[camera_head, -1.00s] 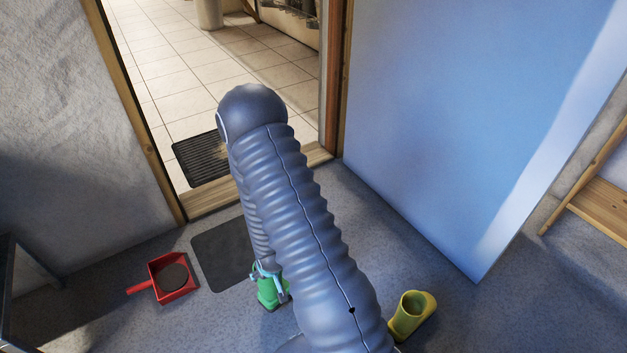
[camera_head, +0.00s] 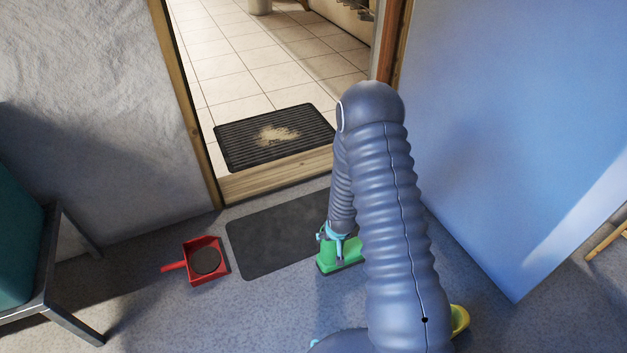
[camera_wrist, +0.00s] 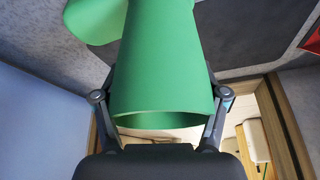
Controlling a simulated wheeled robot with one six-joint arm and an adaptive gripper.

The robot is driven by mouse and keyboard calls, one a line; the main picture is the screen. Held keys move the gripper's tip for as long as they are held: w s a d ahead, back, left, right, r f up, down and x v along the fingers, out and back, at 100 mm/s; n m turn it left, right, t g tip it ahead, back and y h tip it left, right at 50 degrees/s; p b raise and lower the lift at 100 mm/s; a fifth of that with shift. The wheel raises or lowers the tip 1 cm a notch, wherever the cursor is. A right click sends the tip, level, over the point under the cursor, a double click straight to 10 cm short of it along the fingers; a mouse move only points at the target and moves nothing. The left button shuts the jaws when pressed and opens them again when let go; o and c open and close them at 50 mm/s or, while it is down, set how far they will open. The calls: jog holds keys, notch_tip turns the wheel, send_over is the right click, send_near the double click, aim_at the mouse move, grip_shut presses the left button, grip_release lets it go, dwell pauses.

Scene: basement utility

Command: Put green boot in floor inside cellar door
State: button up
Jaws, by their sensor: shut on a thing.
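The green boot (camera_head: 340,254) is in my gripper (camera_head: 336,232), seen in the head view beside the dark floor mat. The wrist view shows the boot (camera_wrist: 165,70) with its open top towards me and a finger of my gripper (camera_wrist: 160,118) on each side of its shaft. My gripper is shut on the boot. The head view does not settle whether its sole touches the floor. The cellar doorway stands open, with a wooden sill (camera_head: 275,178) and a tiled floor (camera_head: 265,70) beyond. My arm hides part of the floor at the right.
A flat dark mat (camera_head: 272,238) lies before the sill, and a ribbed mat (camera_head: 240,138) lies inside. A red dustpan (camera_head: 193,266) holds a dark disc. A yellow boot (camera_head: 460,319) is mostly hidden by my arm. The blue door (camera_head: 500,130) stands at the right, a bench (camera_head: 45,300) at the left.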

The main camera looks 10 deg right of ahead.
jog(key=w+a+r, duration=0.2)
jog(key=w, duration=1)
jog(key=w+a+r, duration=0.2)
jog(key=w, duration=0.9)
notch_tip(320, 180, down, 7)
jog(key=b, duration=0.1)
jog(key=shift+r+b, duration=0.2)
jog(key=shift+b, duration=0.1)
jog(key=shift+w+f+b, duration=0.1)
jog(key=shift+f+b, duration=0.25)
jog(key=o, duration=1.9)
